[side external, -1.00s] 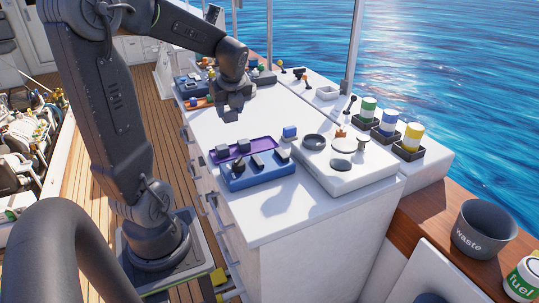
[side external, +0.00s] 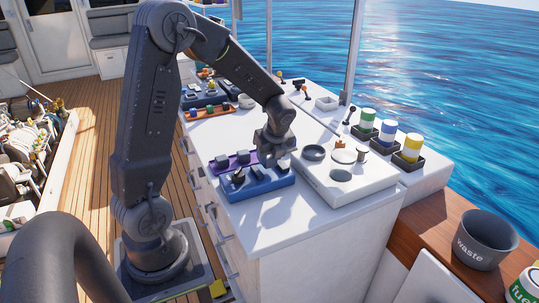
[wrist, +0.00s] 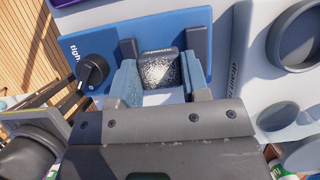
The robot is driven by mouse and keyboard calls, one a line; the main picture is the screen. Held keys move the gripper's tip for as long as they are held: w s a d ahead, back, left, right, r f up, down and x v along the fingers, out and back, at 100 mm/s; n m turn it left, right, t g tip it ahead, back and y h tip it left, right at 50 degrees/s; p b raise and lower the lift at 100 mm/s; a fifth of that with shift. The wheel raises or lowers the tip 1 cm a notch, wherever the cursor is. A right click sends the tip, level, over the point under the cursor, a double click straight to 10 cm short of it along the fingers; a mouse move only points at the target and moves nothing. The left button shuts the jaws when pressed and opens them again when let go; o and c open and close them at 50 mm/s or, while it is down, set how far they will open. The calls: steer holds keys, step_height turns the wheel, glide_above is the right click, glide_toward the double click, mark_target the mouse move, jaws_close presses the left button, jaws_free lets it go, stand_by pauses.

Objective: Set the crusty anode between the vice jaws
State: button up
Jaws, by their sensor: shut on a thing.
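The crusty anode (wrist: 160,72), a dark block with white speckled crust, is held in my gripper (wrist: 160,80) between two pale blue textured fingers in the wrist view. In the side view my gripper (side external: 275,150) is low over the right end of a blue base (side external: 262,186). In the wrist view this base carries a black knob (wrist: 92,70) and lettering that is partly hidden. A dark upright piece (wrist: 128,48), perhaps a vice jaw, stands just left of the anode. My gripper hides part of the vice. I cannot tell whether the anode is seated there.
A purple tray (side external: 233,163) with dark blocks lies behind the blue base. A white tray with a dark ring (side external: 314,153) stands close on the right. Green, blue and yellow-banded containers (side external: 389,131) are further right. The bench front (side external: 290,222) is clear.

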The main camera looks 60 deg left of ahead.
steer(key=shift+f, duration=0.7)
steer(key=o, duration=1.1)
steer(key=shift+r, duration=0.1)
steer(key=shift+r, duration=0.3)
steer(key=v, duration=1.2)
steer(key=shift+s+d+r+n+t+h, duration=0.7)
steer(key=shift+s+d+n+t, duration=0.25)
steer(key=shift+s+d+n, duration=1.65)
steer(key=shift+s+d+r+n+t+h, duration=0.75)
steer(key=shift+s+d+n, duration=1.3)
steer(key=shift+d+n, duration=1.2)
steer(key=shift+s+d+r+n+t+h, duration=0.55)
steer(key=shift+s+d+n+t+h, duration=0.45)
steer(key=shift+s+d+n, duration=1.8)
